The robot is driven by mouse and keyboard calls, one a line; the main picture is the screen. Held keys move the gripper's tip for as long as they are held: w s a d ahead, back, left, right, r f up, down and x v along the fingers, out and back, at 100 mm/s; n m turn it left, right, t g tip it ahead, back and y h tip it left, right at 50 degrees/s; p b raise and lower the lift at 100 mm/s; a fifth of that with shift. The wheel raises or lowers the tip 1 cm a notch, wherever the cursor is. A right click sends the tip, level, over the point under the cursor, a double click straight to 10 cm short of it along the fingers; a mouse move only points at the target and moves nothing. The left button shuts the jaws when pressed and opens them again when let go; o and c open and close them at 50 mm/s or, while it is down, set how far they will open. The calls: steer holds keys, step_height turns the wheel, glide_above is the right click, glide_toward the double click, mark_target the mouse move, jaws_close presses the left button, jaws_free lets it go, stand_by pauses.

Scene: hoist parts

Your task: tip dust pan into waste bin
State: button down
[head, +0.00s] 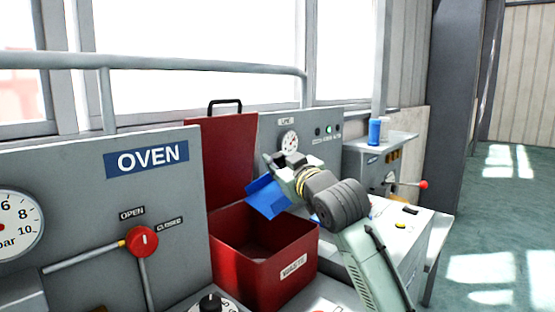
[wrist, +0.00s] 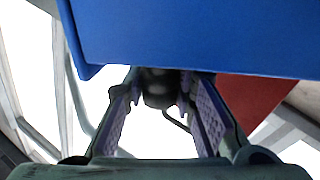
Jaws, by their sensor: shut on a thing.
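The blue dust pan (head: 267,197) is tilted, its lower edge over the open top of the red waste bin (head: 262,282). The bin carries a "WASTE" label and its red lid (head: 222,155) stands raised behind it. My gripper (head: 283,163) is above the bin's back right part, shut on the dust pan's handle. In the wrist view the blue pan (wrist: 200,35) fills the top, and my gripper's fingers (wrist: 160,100) close on a dark part below it. A red surface shows behind the pan at right. The pan's inside and any contents are hidden from me.
A grey oven panel (head: 80,180) with a red lever knob (head: 142,241) stands left of the bin. A grey panel with a gauge (head: 289,142) is behind it. A blue can (head: 374,132) stands on a shelf at right. Open floor (head: 500,220) lies at far right.

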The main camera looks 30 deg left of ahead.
steer(key=shift+w+d+m, duration=0.2)
steer(key=shift+w+m, duration=0.25)
steer(key=shift+m, duration=0.15)
steer(key=m, duration=0.1)
steer(key=w+m+p, duration=0.1)
steer(key=w+d+m, duration=0.1)
steer(key=shift+w+f+h+p, duration=0.15)
steer(key=shift+f+h+p, duration=0.2)
steer(key=shift+h, duration=0.05)
step_height(320, 180, up, 3)
steer(key=shift+f+p, duration=0.15)
steer(key=shift+p, duration=0.95)
steer(key=shift+r+p, duration=0.85)
steer(key=shift+r, duration=0.15)
